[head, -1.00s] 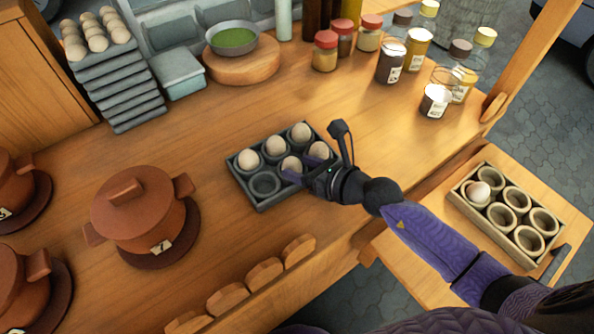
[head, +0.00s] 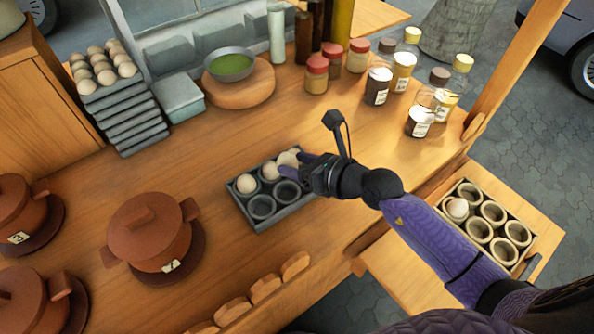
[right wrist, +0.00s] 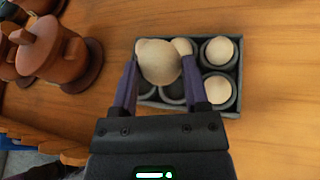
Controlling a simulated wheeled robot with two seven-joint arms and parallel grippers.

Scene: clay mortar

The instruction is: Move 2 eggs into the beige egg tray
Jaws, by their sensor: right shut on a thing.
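My right gripper (right wrist: 158,75) is shut on a pale egg (right wrist: 158,62), lifted above the grey egg tray (right wrist: 238,72). In the head view this gripper (head: 303,164) is over the right part of the grey tray (head: 263,228) and partly hides it. The grey tray holds more eggs, such as one at its left end (head: 246,183); two front cups at left and middle are empty. The right wrist view shows an egg in the front right cup (right wrist: 218,90). The beige egg tray (head: 524,262) at the right holds one egg (head: 457,208); several cups are empty. My left gripper is out of view.
Lidded clay pots (head: 148,232) stand at the left. A stack of grey trays with eggs (head: 130,122), a green-filled bowl (head: 230,66) and several jars (head: 378,86) stand at the back. The beige tray sits on a lower side shelf (head: 400,275).

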